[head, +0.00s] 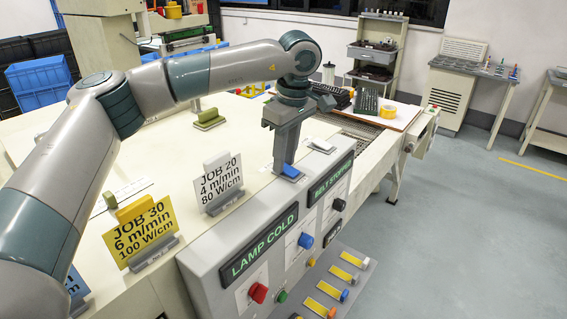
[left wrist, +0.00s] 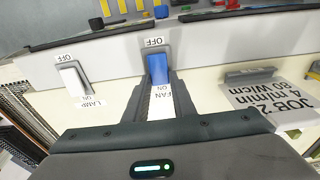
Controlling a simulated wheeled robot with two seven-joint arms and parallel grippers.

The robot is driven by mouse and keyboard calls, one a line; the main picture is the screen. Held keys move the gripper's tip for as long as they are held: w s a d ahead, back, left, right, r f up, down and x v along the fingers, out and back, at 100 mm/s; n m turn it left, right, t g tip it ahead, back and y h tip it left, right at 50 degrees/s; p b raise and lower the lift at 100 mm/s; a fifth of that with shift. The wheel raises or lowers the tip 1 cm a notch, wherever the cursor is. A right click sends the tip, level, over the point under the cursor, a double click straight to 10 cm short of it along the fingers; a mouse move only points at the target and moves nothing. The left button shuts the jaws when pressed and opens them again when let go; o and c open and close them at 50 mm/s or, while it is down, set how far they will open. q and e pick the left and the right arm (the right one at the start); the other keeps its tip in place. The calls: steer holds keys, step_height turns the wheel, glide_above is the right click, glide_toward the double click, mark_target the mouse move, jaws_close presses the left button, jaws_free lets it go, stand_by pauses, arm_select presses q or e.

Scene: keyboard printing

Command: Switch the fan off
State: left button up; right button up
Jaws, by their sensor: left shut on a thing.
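The blue fan switch (head: 290,172) sits on top of the grey control cabinet, behind the LAMP COLD and BELT STOPPED displays. In the left wrist view the blue switch (left wrist: 157,68) stands between a label OFF on its far side and labels ON and FAN on its near side. My left gripper (head: 287,166) points down at it and is shut on it, with a finger along each side. The gripper's fingers (left wrist: 159,88) partly hide the switch's base, so its exact tilt is hard to tell. My right gripper is not in view.
A white lamp switch (left wrist: 73,78) stands beside the fan switch; it also shows in the head view (head: 321,145). A JOB 20 card (head: 219,184) and a yellow JOB 30 card (head: 140,234) stand nearby. Knobs line the cabinet front, including a red one (head: 258,292).

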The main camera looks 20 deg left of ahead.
arm_select(q)
steer(key=shift+d+f, duration=0.1)
steer(key=shift+d, duration=0.05)
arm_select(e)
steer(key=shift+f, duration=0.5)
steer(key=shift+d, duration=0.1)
arm_select(q)
steer(key=o, duration=1)
steer(key=shift+o, duration=0.3)
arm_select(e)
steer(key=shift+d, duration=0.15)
arm_select(q)
steer(key=shift+r, duration=0.25)
